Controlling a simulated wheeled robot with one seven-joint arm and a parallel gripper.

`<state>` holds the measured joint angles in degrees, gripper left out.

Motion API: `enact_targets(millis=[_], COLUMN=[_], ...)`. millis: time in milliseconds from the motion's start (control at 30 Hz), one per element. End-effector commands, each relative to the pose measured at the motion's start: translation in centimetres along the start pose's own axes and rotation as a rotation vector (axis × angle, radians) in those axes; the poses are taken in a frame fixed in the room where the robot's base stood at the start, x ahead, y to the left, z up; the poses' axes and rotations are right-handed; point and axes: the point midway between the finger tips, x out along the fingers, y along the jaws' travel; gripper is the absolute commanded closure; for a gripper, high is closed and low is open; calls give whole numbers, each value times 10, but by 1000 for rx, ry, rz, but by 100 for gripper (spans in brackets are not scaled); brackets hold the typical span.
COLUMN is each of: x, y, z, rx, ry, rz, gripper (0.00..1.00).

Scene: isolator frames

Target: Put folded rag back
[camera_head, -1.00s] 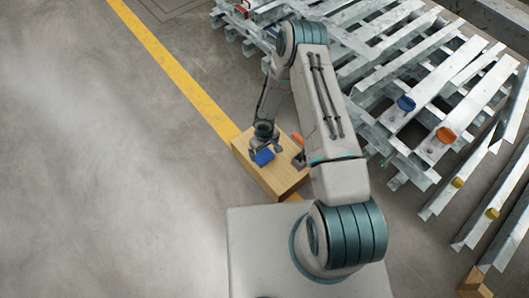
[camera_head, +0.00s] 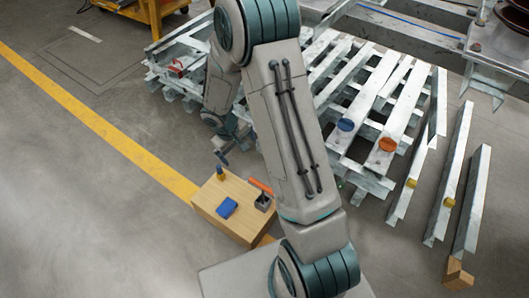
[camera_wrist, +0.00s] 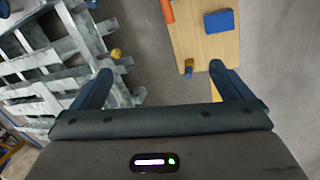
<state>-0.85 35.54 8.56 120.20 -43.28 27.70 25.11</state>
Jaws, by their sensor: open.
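The folded rag (camera_head: 227,207) is a small flat blue block lying on top of the wooden box (camera_head: 208,205). It also shows in the wrist view (camera_wrist: 219,21), near the top edge, flat on the box top (camera_wrist: 205,48). My gripper (camera_wrist: 160,85) is open, its two dark fingers wide apart with nothing between them. In the head view my gripper (camera_head: 222,150) is beyond the box, partly hidden by my arm, and apart from the rag.
A small yellow-and-blue item (camera_head: 220,174), an orange item (camera_head: 260,187) and a small grey container (camera_head: 263,203) are also on the box. Grey metal frames (camera_head: 360,120) fill the right side, bearing blue and orange discs. The floor left is clear.

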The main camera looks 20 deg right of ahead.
Motion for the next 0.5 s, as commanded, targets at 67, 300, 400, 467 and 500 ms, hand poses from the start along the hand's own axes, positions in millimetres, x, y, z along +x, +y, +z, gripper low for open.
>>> enact_targets(millis=[67,300,400,467,500], x=[-33,-112,-140,-156,-165], y=[14,34,34,33,31], z=[13,62,86,101,111], rx=[43,163,211,239,257], ry=[1,-8,-8,-6,-3], rz=[19,20,2,-14,-27], gripper=[2,2,2,2,2])
